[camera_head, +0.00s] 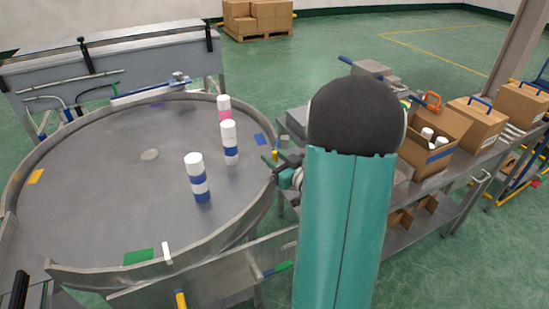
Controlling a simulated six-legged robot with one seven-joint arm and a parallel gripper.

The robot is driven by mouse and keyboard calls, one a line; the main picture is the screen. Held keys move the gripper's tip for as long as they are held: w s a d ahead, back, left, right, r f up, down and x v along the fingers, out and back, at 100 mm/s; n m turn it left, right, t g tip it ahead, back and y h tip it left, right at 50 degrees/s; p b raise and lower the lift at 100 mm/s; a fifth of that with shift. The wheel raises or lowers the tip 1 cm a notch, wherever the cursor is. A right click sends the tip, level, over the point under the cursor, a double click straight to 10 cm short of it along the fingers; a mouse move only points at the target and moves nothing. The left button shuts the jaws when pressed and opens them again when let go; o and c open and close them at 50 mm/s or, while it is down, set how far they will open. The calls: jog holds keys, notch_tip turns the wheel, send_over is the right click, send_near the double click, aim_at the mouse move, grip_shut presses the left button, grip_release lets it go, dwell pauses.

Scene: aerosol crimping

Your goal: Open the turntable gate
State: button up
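The turntable (95,195) is a large round grey metal table with a raised rim, at the left. Two white cans with blue bands (198,180) (230,150) and a white and pink can (224,108) stand upright on it. Metal guide panels (215,270) run along its front right edge, with a green grip (279,268) near their right end; I cannot tell for sure which part is the gate. My gripper (272,162) is at the turntable's right rim, close to a small yellow-tipped part. My teal arm partly hides it, and its opening is unclear.
A metal bench (455,170) stands at the right, with an open carton (432,140) of white-topped cans and closed cartons (478,122). A metal conveyor (120,65) lies behind the turntable. Stacked boxes (257,18) stand far back. Green floor between is clear.

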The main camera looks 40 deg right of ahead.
grip_shut()
jog(key=shift+r, duration=0.1)
